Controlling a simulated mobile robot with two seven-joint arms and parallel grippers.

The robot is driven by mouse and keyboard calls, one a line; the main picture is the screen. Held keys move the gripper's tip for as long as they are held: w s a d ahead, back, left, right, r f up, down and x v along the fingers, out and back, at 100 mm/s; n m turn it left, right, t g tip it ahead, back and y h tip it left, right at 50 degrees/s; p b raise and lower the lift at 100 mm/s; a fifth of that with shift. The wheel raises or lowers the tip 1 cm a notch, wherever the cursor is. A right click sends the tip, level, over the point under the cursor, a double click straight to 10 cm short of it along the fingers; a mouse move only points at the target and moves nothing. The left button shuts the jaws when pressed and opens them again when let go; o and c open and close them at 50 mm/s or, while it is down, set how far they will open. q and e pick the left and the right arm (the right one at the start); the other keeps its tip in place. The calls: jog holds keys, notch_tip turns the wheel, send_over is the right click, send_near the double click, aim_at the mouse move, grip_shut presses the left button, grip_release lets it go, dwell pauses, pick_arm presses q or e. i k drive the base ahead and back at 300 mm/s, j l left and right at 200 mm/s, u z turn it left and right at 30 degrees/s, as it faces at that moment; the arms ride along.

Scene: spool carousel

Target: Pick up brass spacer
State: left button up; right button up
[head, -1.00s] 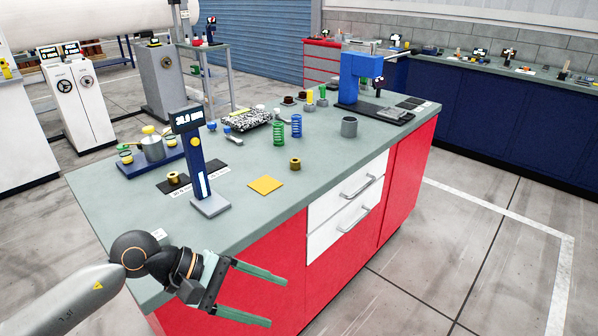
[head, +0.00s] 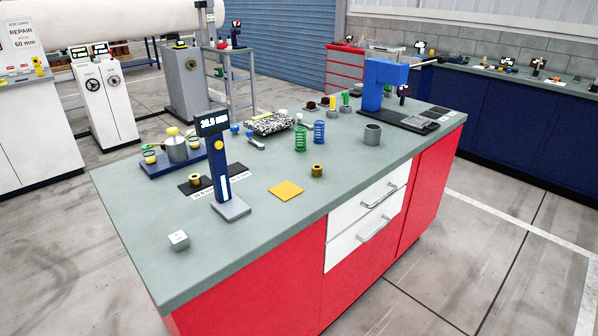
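A brass spacer (head: 317,170), short and ring-like with a dark hole, stands on the grey-green bench top near its middle. A second brass ring-like piece (head: 195,180) sits on a black mat (head: 186,188) left of the display post (head: 217,165). I cannot tell from looks alone which of the two the task means. Neither of my grippers shows now.
A yellow square (head: 286,191) lies left of the nearer spacer. A green spring (head: 300,139), blue spring (head: 319,132) and grey cup (head: 372,134) stand behind it. A small white block (head: 178,240) is at front left. The front bench top (head: 230,255) is mostly clear.

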aim_at(316, 169)
jog(key=l+u, duration=0.1)
jog(key=u, duration=0.3)
jog(key=i+l+u, duration=0.1)
jog(key=u, duration=0.3)
jog(key=l+u, duration=0.2)
jog(key=u, duration=0.2)
jog(key=l+u, duration=0.55)
jog(key=l, duration=0.3)
